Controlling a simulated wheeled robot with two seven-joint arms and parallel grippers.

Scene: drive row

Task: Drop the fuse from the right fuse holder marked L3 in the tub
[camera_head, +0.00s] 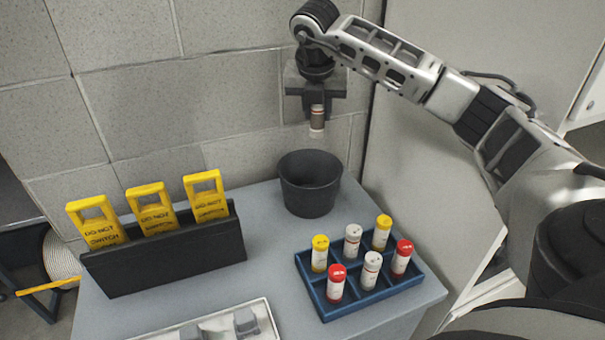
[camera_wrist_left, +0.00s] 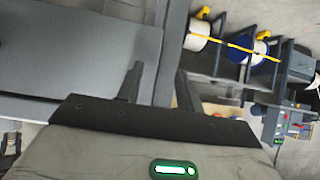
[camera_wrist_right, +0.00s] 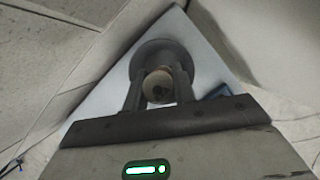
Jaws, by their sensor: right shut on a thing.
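My right gripper (camera_head: 316,104) is shut on a fuse (camera_head: 317,122), a small cylinder with a brown upper part and a pale lower end. It holds the fuse upright in the air above the black tub (camera_head: 310,190), apart from it. In the right wrist view the fuse's round end (camera_wrist_right: 157,86) shows between the fingers (camera_wrist_right: 158,95), with the tub (camera_wrist_right: 150,50) beyond it. The tub stands at the back of the grey table; its floor is hidden. My left gripper (camera_wrist_left: 158,88) is open and empty, seen only in its own wrist view. No L3 fuse holder is recognisable.
A blue compartment tray (camera_head: 385,297) with several red-, yellow- and white-capped fuses stands right front on the table. A black rack (camera_head: 165,260) holds three yellow tags (camera_head: 152,208) at left. A pale tray (camera_head: 215,325) lies at the front edge. Walls stand close behind and right.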

